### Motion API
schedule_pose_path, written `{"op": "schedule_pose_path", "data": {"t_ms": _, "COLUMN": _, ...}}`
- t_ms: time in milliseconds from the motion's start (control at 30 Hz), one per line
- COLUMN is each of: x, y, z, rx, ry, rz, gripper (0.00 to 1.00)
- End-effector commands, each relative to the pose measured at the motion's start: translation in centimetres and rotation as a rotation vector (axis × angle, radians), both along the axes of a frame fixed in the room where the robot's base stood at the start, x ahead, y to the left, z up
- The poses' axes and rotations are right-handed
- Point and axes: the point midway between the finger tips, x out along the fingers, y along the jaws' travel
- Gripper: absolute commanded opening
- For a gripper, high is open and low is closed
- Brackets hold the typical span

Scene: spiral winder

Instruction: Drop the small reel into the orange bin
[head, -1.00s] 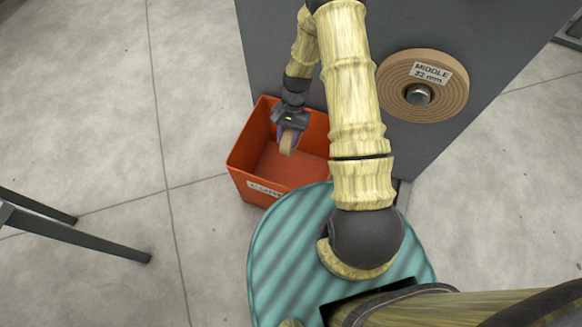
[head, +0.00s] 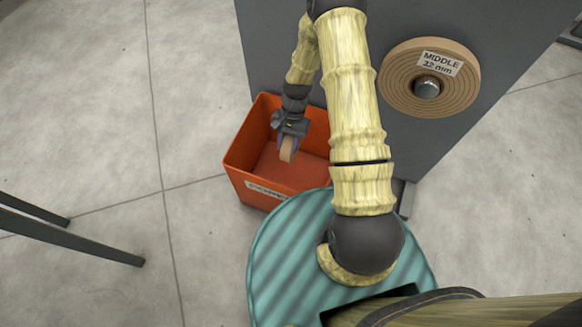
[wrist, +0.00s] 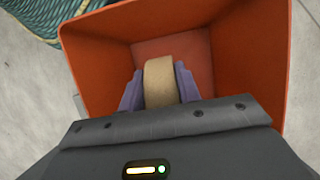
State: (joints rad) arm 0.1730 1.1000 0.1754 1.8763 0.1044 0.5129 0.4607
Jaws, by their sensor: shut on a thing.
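The small reel (head: 287,150) is a tan, narrow roll held between the purple-grey fingers of my gripper (head: 287,146). The reel (wrist: 160,83) also shows in the wrist view, with a finger of my gripper (wrist: 160,90) on each side. The gripper is shut on it. The orange bin (head: 240,160) stands open on the floor, and its walls also show in the wrist view (wrist: 245,60). The gripper and reel are over the bin's opening, within its outline in both views. The exact height of the reel above the bin floor is hard to tell.
A grey machine panel (head: 480,25) stands behind the bin. It carries a larger tan reel (head: 400,75) labelled "MIDDLE 32 mm". Dark bars (head: 70,240) stick in at the left. Grey floor (head: 90,110) lies clear left of the bin.

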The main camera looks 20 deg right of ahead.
Motion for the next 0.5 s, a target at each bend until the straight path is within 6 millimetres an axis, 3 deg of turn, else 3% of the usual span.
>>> {"op": "schedule_pose_path", "data": {"t_ms": 167, "x": 0.04, "y": 0.0, "z": 0.1, "rx": -0.001, "ry": -0.001, "rz": 0.0, "gripper": 0.0}}
{"op": "schedule_pose_path", "data": {"t_ms": 200, "x": 0.04, "y": 0.0, "z": 0.1, "rx": -0.001, "ry": -0.001, "rz": 0.0, "gripper": 0.35}}
{"op": "schedule_pose_path", "data": {"t_ms": 300, "x": 0.03, "y": 0.0, "z": 0.1, "rx": -0.001, "ry": -0.001, "rz": 0.0, "gripper": 0.55}}
{"op": "schedule_pose_path", "data": {"t_ms": 333, "x": 0.03, "y": 0.0, "z": 0.1, "rx": -0.001, "ry": -0.001, "rz": 0.0, "gripper": 0.59}}
{"op": "schedule_pose_path", "data": {"t_ms": 500, "x": 0.02, "y": 0.01, "z": 0.08, "rx": 0.0, "ry": 0.0, "rz": 0.0, "gripper": 0.59}}
